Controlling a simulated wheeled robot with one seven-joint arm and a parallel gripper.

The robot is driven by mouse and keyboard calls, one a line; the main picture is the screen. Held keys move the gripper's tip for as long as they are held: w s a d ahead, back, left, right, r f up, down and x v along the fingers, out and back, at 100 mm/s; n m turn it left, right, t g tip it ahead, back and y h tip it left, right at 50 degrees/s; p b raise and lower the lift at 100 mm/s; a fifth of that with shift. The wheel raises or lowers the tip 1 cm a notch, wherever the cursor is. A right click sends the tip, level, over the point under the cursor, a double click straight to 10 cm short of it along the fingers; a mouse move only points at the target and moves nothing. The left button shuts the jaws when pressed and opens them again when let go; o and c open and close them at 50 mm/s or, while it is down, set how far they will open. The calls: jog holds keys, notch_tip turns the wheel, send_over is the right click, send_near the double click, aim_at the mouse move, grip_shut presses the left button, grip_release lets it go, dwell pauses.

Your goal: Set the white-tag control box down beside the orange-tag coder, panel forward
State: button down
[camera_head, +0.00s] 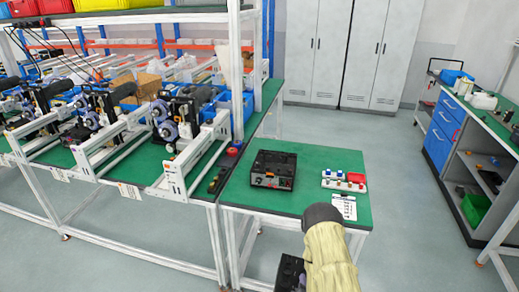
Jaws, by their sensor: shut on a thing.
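My arm shows at the bottom as a beige sleeved link with a dark end cap. My gripper's fingers are not in view. A dark object (290,272), cut off by the bottom edge, shows just left of my arm; I cannot tell whether it is a control box or part of me. A black control box (273,168) sits flat on the green side table (235,190), its knobbed panel toward me. Its tag colour is too small to tell. Coders with blue-grey reels (162,112) stand in a row on the long bench at left; no orange tag is clear.
A white block with coloured buttons (343,180) and a printed card (343,207) lie on the side table's right part. A red knob (232,151) sits on the bench's right end. Green surface is bare in front of the black box. A blue-drawer workbench (443,135) stands at right.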

jog(key=shift+r, duration=0.1)
dwell(0.8)
jog(key=shift+s+f, duration=0.2)
jog(key=shift+f, duration=0.6)
jog(key=shift+s+f, duration=0.2)
jog(key=shift+f, duration=0.55)
jog(key=shift+s+f, duration=0.2)
jog(key=shift+f, duration=0.6)
